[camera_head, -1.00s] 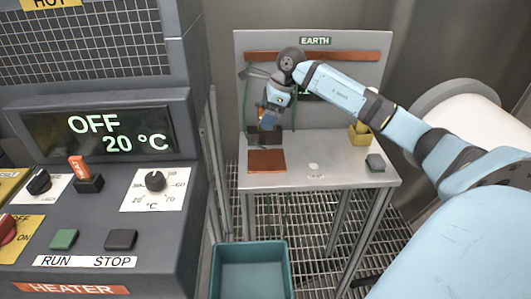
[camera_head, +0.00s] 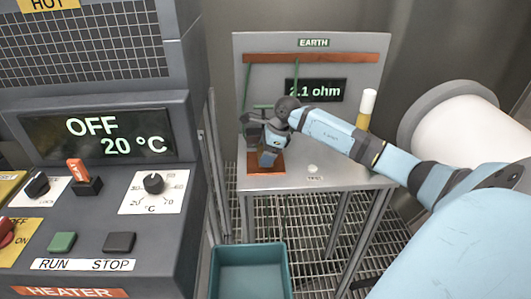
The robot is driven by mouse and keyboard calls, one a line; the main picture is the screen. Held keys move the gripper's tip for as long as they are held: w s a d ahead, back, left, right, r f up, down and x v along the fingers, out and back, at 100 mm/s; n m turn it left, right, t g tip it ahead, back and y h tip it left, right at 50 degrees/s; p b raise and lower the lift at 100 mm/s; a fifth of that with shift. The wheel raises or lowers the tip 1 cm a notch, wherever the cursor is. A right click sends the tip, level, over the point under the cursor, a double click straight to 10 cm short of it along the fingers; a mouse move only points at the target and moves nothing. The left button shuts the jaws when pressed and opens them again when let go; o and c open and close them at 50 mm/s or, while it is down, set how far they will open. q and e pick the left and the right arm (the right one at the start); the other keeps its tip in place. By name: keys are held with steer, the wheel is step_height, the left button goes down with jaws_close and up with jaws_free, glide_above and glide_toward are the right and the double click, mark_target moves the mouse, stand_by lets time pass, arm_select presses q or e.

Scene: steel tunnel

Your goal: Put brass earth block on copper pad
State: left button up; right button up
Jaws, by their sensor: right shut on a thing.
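The copper pad (camera_head: 252,169) is a flat orange-brown plate at the left front of the grey bench. My right gripper (camera_head: 268,160) points down over the pad, its tips close to the pad's surface. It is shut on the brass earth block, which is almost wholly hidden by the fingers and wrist. I cannot tell whether the block touches the pad. My left gripper is not in view.
The EARTH bench (camera_head: 330,182) has a copper bar (camera_head: 330,58), green leads and a display (camera_head: 320,90) reading 2.1 ohm. A white-topped yellow thing (camera_head: 367,103) stands behind my arm. A teal bin (camera_head: 248,250) is below; the heater panel (camera_head: 100,215) is left.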

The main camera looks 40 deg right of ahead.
steer(key=shift+r, duration=0.1)
steer(key=o, duration=1.3)
steer(key=shift+f, duration=0.2)
steer(key=shift+r, duration=0.3)
steer(key=v, duration=1.1)
steer(key=shift+s+r, duration=0.1)
steer(key=shift+r, duration=0.3)
